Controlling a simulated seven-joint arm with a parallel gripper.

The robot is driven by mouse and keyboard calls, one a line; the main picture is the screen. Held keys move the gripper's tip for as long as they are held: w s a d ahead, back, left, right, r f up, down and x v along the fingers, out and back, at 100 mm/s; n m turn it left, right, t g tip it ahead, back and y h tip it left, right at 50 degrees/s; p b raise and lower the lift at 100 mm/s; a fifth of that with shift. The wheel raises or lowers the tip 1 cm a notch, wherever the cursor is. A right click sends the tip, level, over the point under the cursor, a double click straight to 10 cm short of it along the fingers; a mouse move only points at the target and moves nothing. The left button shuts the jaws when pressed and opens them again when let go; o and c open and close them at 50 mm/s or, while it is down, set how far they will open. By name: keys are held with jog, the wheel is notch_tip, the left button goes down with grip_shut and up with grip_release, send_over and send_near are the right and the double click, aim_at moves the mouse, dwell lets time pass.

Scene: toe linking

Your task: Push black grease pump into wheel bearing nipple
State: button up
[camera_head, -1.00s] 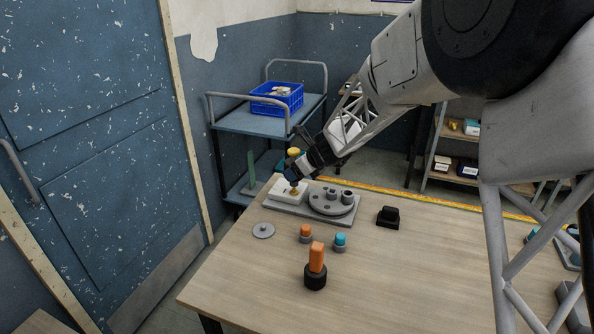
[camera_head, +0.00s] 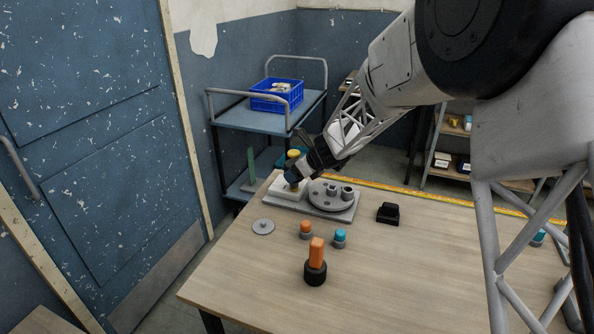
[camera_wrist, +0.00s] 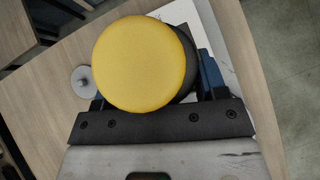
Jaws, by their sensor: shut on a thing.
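My gripper (camera_head: 294,174) is shut on a black tool with a round yellow top (camera_wrist: 140,64), apparently the grease pump. The yellow top also shows in the head view (camera_head: 293,154), just above my gripper. The pump is over the white block (camera_head: 285,192) at the left end of the grey base plate. A small brass-coloured part (camera_head: 294,187) shows under the fingers at the block's top. I cannot tell whether it is the nipple or the pump's tip, or whether they touch. In the wrist view, the yellow top hides the pump's lower end.
A grey disc fixture (camera_head: 331,194) with short posts stands right of the block. A loose grey disc (camera_head: 263,227), an orange-topped piece (camera_head: 306,228), a blue-topped piece (camera_head: 340,238), an orange-handled tool (camera_head: 316,260) and a black block (camera_head: 388,212) are nearer. The table's front is clear.

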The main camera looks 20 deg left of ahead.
jog(key=shift+f, duration=0.25)
jog(key=o, duration=1.3)
jog(key=shift+o, duration=0.2)
jog(key=v, duration=0.7)
jog(key=shift+d+r, duration=0.2)
jog(key=shift+d, duration=0.1)
jog(key=shift+s+d+r, duration=0.1)
